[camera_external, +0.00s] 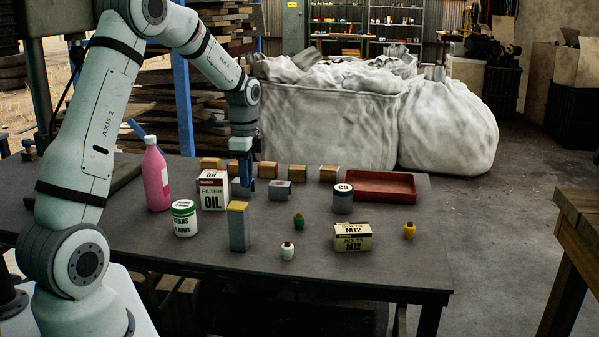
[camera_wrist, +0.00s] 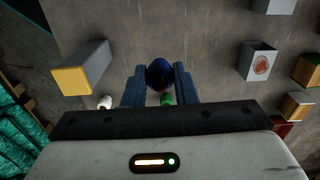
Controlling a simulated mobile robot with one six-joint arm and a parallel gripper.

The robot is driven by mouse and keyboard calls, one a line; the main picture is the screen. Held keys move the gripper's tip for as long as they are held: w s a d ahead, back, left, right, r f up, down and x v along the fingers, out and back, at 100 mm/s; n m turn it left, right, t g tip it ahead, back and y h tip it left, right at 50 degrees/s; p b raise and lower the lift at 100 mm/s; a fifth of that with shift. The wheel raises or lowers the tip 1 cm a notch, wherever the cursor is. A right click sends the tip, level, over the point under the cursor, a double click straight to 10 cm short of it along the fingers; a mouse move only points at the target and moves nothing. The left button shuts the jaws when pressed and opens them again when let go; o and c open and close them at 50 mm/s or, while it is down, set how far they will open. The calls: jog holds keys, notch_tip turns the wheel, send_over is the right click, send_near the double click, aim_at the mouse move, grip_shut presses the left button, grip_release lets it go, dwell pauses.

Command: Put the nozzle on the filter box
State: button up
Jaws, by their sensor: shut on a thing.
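My gripper (camera_external: 243,176) is shut on a dark blue, rounded nozzle (camera_wrist: 160,75), seen between the fingers in the wrist view. In the external view the dark fingers point down and hide most of it. The filter box (camera_external: 212,191), white with a dark red top and the words FILTER OIL, stands upright on the table. My gripper is to the right of the box in the external view, apart from it. I cannot make out the box in the wrist view.
A pink bottle (camera_external: 156,175) and a white-green can (camera_external: 185,218) stand left of the box. A tall grey block with a yellow top (camera_external: 238,228) stands in front. Small nozzles, a bolts box (camera_external: 352,237), a grey can (camera_external: 343,200) and a red tray (camera_external: 372,187) are farther right.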

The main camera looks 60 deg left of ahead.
jog(key=s+a+r+n+p, duration=0.1)
jog(key=a+r+n+p, duration=0.15)
jog(key=a+r, duration=0.35)
jog(key=s+a+r+n+p, duration=0.2)
jog(key=a+r+p, duration=0.15)
jog(key=a, duration=0.55)
send_over(213, 173)
notch_tip(213, 173, down, 6)
jog(key=shift+d+r+p, duration=0.1)
jog(key=shift+p, duration=0.35)
jog(key=shift+f, duration=2.25)
jog(key=shift+f, duration=0.15)
jog(key=o, duration=1)
jog(key=shift+c, duration=0.2)
